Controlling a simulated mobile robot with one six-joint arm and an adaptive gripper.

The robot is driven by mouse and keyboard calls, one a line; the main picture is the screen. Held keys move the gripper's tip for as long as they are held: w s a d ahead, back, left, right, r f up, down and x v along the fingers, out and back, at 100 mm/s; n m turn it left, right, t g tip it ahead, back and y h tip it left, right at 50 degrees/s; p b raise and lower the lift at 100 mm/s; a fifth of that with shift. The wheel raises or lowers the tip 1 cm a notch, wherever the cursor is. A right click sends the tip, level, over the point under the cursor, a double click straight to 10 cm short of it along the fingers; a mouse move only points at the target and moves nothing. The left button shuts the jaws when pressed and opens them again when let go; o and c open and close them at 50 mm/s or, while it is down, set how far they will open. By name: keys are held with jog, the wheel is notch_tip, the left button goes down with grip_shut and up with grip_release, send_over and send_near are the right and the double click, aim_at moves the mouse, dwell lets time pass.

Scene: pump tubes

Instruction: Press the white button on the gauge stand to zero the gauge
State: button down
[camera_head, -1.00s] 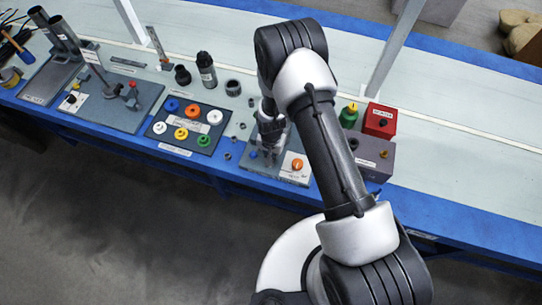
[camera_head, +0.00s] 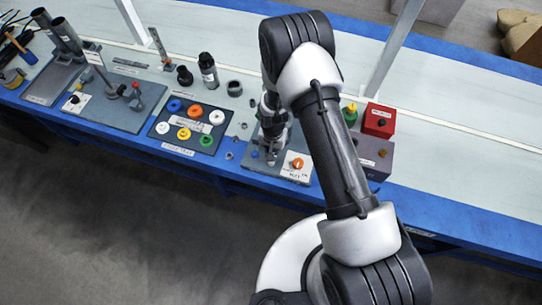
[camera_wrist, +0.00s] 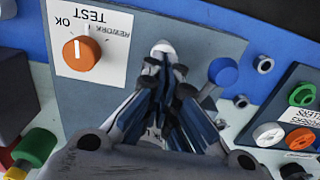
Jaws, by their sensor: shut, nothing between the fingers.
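My gripper (camera_wrist: 163,68) is shut and empty, its fingers together and pointing down at a grey plate (camera_wrist: 105,105). In the head view my gripper (camera_head: 270,148) is over the same plate, partly behind my arm. A small whitish round piece (camera_wrist: 163,47) shows right at the fingertips in the wrist view. It may be the white button, but I cannot tell whether the fingers touch it. A blue round button (camera_wrist: 223,71) sits beside the fingers. An orange knob (camera_wrist: 82,53) is on a white label reading TEST, OK and REWORK. No gauge face is clearly visible.
A tray of coloured rings (camera_head: 190,125) lies left of my gripper. A red box (camera_head: 379,121), a green-topped piece (camera_head: 350,113) and a grey-purple box (camera_head: 374,155) stand to the right. Another plate (camera_head: 115,112) with posts is further left.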

notch_tip(320, 180, up, 10)
jog(key=p, duration=0.2)
jog(key=shift+r, duration=0.25)
jog(key=shift+w+a, duration=0.1)
dwell(1.0)
jog(key=s+d+r+n+t, duration=0.1)
jog(key=s+d+r, duration=0.15)
jog(key=r, duration=1.15)
jog(key=s+d+r+n+t, duration=0.1)
jog(key=d+r, duration=0.3)
jog(key=r, duration=1)
jog(key=s+d+r+n+t, duration=0.1)
jog(key=s+d+r, duration=0.1)
jog(key=s+r, duration=0.3)
jog(key=s+d+r+n+t, duration=0.1)
jog(key=s+d+r, duration=0.2)
jog(key=s, duration=1.1)
notch_tip(320, 180, up, 3)
jog(key=shift+d+r+t, duration=0.1)
jog(key=shift+d+t, duration=0.05)
jog(key=shift+t, duration=0.15)
